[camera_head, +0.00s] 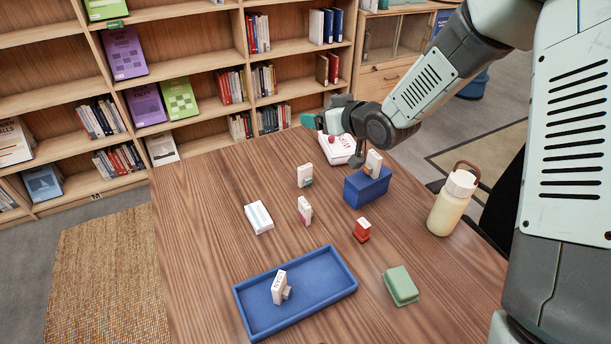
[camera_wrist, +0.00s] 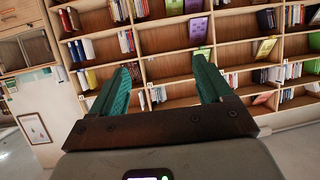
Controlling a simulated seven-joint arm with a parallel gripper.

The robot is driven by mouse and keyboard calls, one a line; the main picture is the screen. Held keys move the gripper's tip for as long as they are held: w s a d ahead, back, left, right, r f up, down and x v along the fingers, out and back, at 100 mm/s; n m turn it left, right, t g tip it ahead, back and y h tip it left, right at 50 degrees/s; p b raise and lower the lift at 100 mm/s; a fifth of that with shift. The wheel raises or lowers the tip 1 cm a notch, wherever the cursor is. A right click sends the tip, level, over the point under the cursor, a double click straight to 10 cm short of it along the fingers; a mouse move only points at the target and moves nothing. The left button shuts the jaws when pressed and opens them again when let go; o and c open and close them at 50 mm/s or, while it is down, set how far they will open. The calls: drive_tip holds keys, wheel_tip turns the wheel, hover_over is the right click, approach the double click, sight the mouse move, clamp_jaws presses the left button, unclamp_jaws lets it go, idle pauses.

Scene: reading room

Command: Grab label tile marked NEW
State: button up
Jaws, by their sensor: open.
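Several small white label tiles are on the wooden table in the head view. One tile (camera_head: 279,287) stands tilted in the blue tray (camera_head: 343,290); its dark lettering looks like NEW but is too small to be sure. Another tile (camera_head: 374,161) stands on the blue box (camera_head: 367,190). Two more, a tile with a teal mark (camera_head: 305,175) and a tile with a pink mark (camera_head: 304,210), stand on the table; I cannot read them. My gripper (camera_head: 309,120) is above the table's far edge, pointing towards the shelves. The wrist view shows its teal fingers (camera_wrist: 165,62) apart and empty.
A white box with a red button (camera_head: 339,150) is below my gripper. A white-and-blue box (camera_head: 258,217), a red block (camera_head: 362,230), a green block (camera_head: 400,286) and a cream bottle (camera_head: 452,205) stand on the table. Bookshelves (camera_head: 200,60) are behind. The table's left side is clear.

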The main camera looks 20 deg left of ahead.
approach(307, 169)
drive_tip(key=shift+w+a+f, duration=0.2)
drive_tip(key=shift+a+f, duration=0.35)
drive_tip(key=shift+a, duration=0.15)
drive_tip(key=shift+w+a+f, duration=0.15)
drive_tip(key=shift+a+f, duration=0.05)
drive_tip(key=shift+f, duration=0.05)
drive_tip(key=x, duration=0.4)
drive_tip(key=shift+w+a+f, duration=0.1)
drive_tip(key=shift+w+a, duration=0.1)
drive_tip(key=shift+w+r+x, duration=0.15)
drive_tip(key=shift+x, duration=1.25)
drive_tip(key=shift+w+r+x, duration=0.1)
drive_tip(key=shift+r+x, duration=0.1)
drive_tip(key=shift+x, duration=1.2)
drive_tip(key=c, duration=1.1)
